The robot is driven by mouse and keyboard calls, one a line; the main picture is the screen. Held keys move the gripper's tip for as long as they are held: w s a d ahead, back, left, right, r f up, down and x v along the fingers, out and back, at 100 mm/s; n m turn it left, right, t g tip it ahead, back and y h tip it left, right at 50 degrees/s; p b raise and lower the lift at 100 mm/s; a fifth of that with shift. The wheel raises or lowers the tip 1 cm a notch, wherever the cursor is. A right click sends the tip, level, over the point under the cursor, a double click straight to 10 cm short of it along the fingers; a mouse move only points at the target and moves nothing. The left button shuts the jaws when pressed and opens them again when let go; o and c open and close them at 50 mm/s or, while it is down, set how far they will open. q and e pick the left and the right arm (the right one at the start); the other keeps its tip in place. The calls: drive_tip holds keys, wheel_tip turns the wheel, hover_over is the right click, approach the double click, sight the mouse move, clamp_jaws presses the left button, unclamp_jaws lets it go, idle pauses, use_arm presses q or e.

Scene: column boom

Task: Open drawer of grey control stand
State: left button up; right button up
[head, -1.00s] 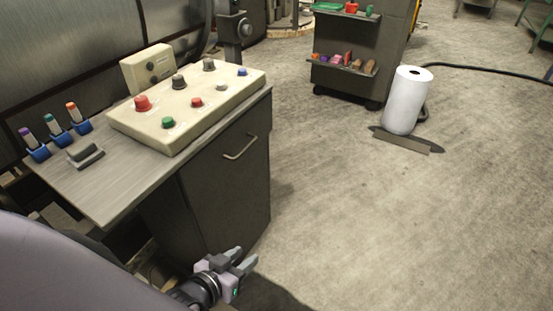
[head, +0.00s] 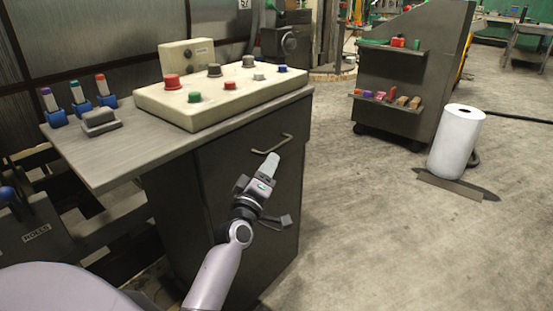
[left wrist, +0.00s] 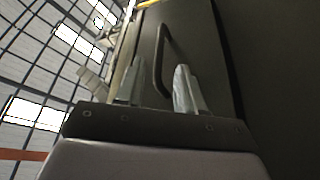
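The grey control stand (head: 182,215) is at the left centre of the head view, with a wood-grain grey top. Its drawer front (head: 232,150) faces right and looks shut. My left gripper (head: 278,192) is in front of the drawer front, just below the handle. Its fingers are apart, with nothing between them; it also shows in the left wrist view (left wrist: 158,78). I cannot tell whether it touches the front. My right gripper is not in view.
A cream button panel (head: 222,98) sits on the stand's top, with marker holders (head: 82,106) and a grey block (head: 100,121) to its left. A dark shelf cart (head: 410,85) and a white roll (head: 456,142) stand at the right. The floor between is clear.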

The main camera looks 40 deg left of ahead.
sight(276, 148)
use_arm(q)
drive_tip(key=shift+b+x, duration=0.65)
drive_tip(key=shift+x, duration=2.7)
clamp_jaws()
